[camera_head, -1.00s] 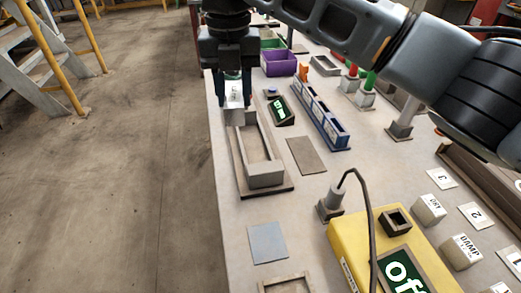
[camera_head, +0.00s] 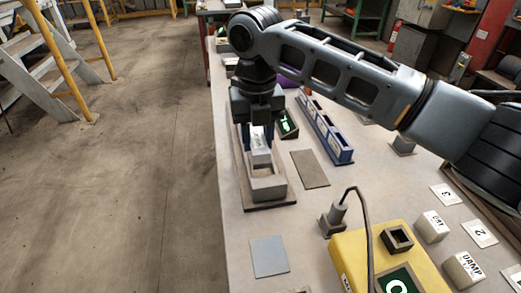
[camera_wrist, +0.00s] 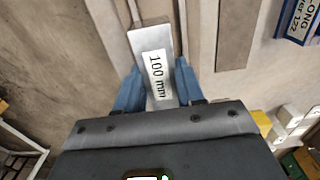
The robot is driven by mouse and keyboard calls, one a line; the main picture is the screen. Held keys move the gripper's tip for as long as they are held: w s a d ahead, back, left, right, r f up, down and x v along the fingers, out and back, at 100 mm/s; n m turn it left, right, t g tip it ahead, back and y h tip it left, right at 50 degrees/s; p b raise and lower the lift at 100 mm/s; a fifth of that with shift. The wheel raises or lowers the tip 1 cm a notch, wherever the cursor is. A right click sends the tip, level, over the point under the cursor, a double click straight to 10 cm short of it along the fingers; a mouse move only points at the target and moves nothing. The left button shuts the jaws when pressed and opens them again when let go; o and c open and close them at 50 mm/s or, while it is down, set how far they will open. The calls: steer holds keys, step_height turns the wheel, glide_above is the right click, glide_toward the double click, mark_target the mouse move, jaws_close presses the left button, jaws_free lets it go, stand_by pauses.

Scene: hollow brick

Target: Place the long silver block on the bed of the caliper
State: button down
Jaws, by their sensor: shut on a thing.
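The long silver block (camera_wrist: 151,42), labelled "100 mm", is between the two blue fingers of my gripper (camera_wrist: 158,88), which is shut on it. In the head view the block (camera_head: 260,152) hangs below my gripper (camera_head: 258,124), over the caliper. The caliper (camera_head: 268,188) is a grey frame with a raised near end, on a brown base at the table's left edge. My gripper and the block hide much of its bed. I cannot tell whether the block touches the bed.
A blue rack (camera_head: 326,132) and a flat brown plate (camera_head: 310,168) lie right of the caliper. A grey square plate (camera_head: 269,257) lies nearer. A yellow box (camera_head: 395,262) with a cable stands at the lower right. Numbered cards and white blocks lie further right.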

mark_target(261, 139)
steer(key=shift+w+d+f, duration=0.1)
steer(key=shift+d+f, duration=0.15)
steer(key=shift+d, duration=0.1)
steer(key=shift+f, duration=1.9)
steer(key=shift+f, duration=0.1)
steer(key=c, duration=0.7)
jaws_free()
step_height(261, 139, up, 12)
steer(key=shift+r, duration=0.1)
